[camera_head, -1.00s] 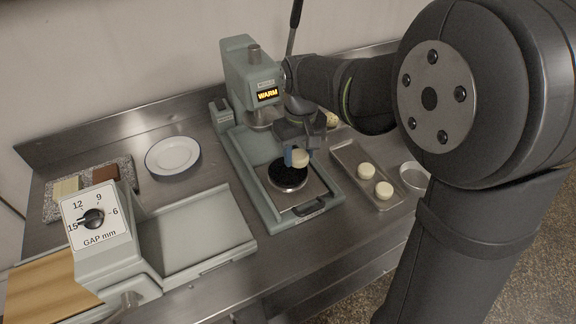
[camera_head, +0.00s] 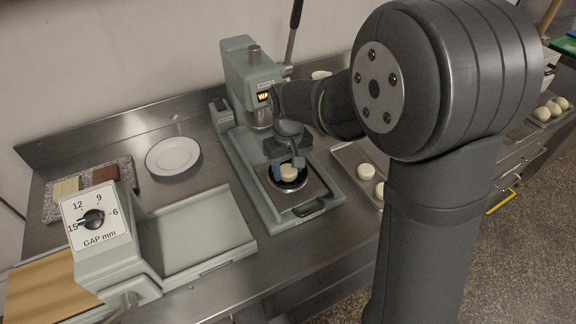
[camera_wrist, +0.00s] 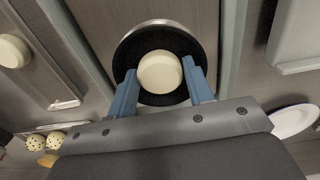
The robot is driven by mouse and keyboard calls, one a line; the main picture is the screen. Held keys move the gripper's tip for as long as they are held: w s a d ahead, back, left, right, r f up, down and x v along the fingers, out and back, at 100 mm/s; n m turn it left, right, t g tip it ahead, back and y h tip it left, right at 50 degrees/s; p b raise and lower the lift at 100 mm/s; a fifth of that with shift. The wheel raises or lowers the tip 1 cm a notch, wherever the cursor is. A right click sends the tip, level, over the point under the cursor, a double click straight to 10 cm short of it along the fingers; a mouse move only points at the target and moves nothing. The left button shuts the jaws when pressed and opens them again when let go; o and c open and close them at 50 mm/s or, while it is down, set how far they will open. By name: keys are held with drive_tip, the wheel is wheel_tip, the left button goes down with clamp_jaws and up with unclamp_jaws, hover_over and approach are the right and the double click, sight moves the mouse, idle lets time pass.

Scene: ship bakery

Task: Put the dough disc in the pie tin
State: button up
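A thick cream dough piece (camera_head: 288,171) is between the blue fingers of my gripper (camera_head: 287,174), over the black round plate of the press (camera_head: 299,188). In the wrist view the dough (camera_wrist: 160,72) lies between the two fingertips (camera_wrist: 160,78), which appear to touch its sides. The black plate (camera_wrist: 160,98) with its pale rim surrounds it from below. I cannot tell whether the dough rests on the plate.
The press head (camera_head: 252,75) and its lever (camera_head: 294,30) stand behind my gripper. A tray (camera_head: 345,153) with more dough pieces (camera_head: 366,172) is at right. A white plate (camera_head: 173,156) and a roller machine with a gap dial (camera_head: 95,219) are at left.

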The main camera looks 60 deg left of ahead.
sight(288, 175)
drive_tip(key=shift+r, duration=0.15)
wheel_tip(288, 175, up, 12)
drive_tip(key=shift+r, duration=0.1)
idle(0.6)
wheel_tip(288, 175, down, 13)
drive_tip(key=shift+r, duration=2.35)
